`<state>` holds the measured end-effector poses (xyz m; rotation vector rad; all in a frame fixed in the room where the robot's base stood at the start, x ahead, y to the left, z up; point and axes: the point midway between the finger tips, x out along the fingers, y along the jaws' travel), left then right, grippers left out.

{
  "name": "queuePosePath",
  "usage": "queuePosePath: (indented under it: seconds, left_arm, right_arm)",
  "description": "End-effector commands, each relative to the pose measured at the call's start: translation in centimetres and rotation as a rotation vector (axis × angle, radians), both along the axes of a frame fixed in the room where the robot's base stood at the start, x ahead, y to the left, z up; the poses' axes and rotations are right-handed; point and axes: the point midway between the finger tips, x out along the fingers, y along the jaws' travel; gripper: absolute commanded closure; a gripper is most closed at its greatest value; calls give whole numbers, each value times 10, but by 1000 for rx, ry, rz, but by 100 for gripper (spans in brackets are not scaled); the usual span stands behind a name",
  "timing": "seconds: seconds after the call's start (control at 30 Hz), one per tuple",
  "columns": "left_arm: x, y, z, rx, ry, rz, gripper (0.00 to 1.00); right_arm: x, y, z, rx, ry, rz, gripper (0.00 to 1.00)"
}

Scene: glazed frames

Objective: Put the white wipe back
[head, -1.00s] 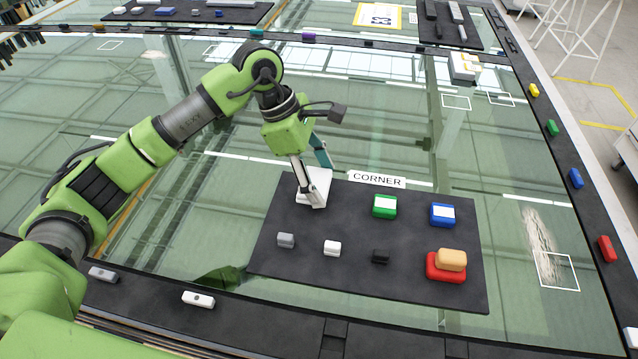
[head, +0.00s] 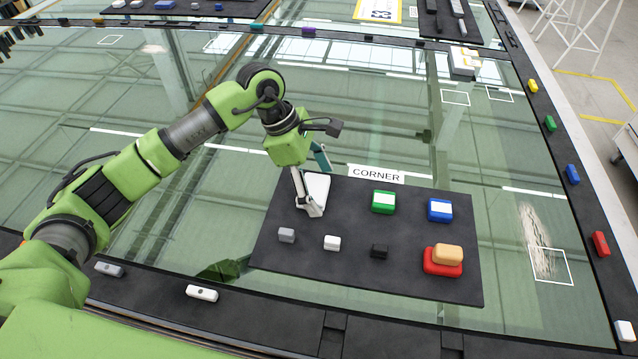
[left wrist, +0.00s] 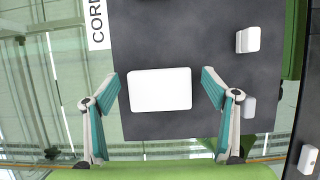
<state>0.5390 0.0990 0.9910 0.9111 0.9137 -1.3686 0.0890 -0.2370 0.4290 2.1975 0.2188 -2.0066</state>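The white wipe (head: 318,186) is a flat white rounded rectangle at the far left corner of the black mat (head: 340,276). My left gripper (head: 317,190) is low over it with its fingers spread. In the left wrist view the wipe (left wrist: 160,90) lies flat between the two fingers of the left gripper (left wrist: 160,77), with a gap on each side. One finger hides part of the wipe in the head view. My right gripper is not in view.
On the mat are a green block (head: 383,201), a blue block (head: 439,210), grey (head: 286,235), white (head: 331,242) and black (head: 379,251) pieces, and a tan block (head: 447,253) on a red one (head: 441,268). A CORNER label (head: 376,174) lies behind. Glass around is mostly clear.

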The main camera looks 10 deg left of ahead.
Motion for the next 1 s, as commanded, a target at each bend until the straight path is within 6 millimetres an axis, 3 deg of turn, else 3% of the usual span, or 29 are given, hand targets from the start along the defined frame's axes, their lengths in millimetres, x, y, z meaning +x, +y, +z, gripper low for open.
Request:
queuePosePath:
  seconds: [0.13, 0.27, 0.7, 1.0]
  left_arm:
    - [0, 0, 4, 0, 0, 0, 22]
    - [2, 7, 16, -1, -5, 3, 22]
    - [1, 41, 98, 0, -3, 2, 22]
    - [0, 46, 113, -1, 0, 0, 22]
  right_arm:
    - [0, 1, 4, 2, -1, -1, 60]
    - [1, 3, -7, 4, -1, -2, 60]
    - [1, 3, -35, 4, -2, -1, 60]
    - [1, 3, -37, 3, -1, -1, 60]
